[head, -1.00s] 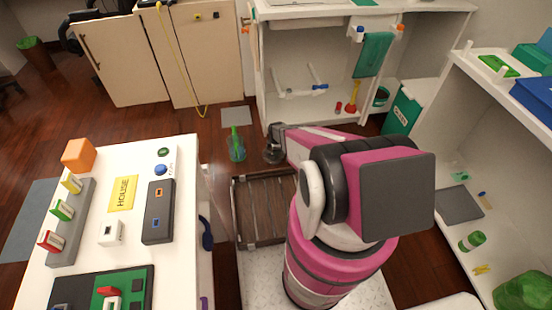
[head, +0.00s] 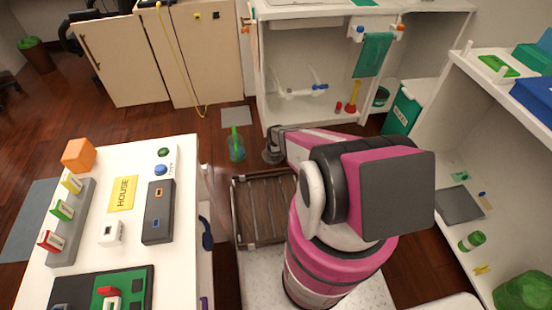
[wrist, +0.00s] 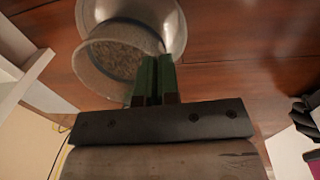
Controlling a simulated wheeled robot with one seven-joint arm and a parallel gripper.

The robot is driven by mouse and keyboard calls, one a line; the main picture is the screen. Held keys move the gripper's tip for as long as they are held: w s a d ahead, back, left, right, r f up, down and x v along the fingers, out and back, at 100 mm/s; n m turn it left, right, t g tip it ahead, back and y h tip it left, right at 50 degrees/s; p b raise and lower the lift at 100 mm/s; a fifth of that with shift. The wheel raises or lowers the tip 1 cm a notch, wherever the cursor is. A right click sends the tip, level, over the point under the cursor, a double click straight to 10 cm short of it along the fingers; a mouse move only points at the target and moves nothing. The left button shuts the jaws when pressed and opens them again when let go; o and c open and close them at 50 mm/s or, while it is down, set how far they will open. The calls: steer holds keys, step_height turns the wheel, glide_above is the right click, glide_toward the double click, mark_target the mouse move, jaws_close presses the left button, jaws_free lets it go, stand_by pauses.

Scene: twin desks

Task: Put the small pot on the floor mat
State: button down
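The small pot (head: 271,156) is grey and partly see-through. In the head view it hangs or stands right under my gripper (head: 274,143), beyond the slatted rack; I cannot tell its height above the floor. In the wrist view the small pot (wrist: 90,75) fills the upper left, with brown matter inside. My gripper's green fingers (wrist: 155,75) are close together at its rim, with the wall seemingly pinched between them. A grey floor mat (head: 236,116) lies flat on the wood floor, up and left of the pot, and looks bare.
A slatted rack (head: 262,208) is nearer me. A white desk (head: 90,245) is at left, a sink cabinet (head: 300,107) behind. Another grey-blue mat (head: 33,225) lies at far left.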

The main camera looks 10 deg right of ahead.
steer(key=shift+r, duration=0.1)
steer(key=shift+r, duration=4.65)
step_height(320, 180, up, 32)
steer(key=m, duration=0.8)
steer(key=s+r+m, duration=0.3)
steer(key=r, duration=0.6)
steer(key=s+r+m, duration=0.3)
steer(key=s+r, duration=0.1)
steer(key=r, duration=0.6)
steer(key=s+r+m+g+h, duration=0.1)
steer(key=s+r+m, duration=0.3)
steer(key=r, duration=0.6)
steer(key=shift+s+d, duration=0.2)
steer(key=shift+s, duration=0.05)
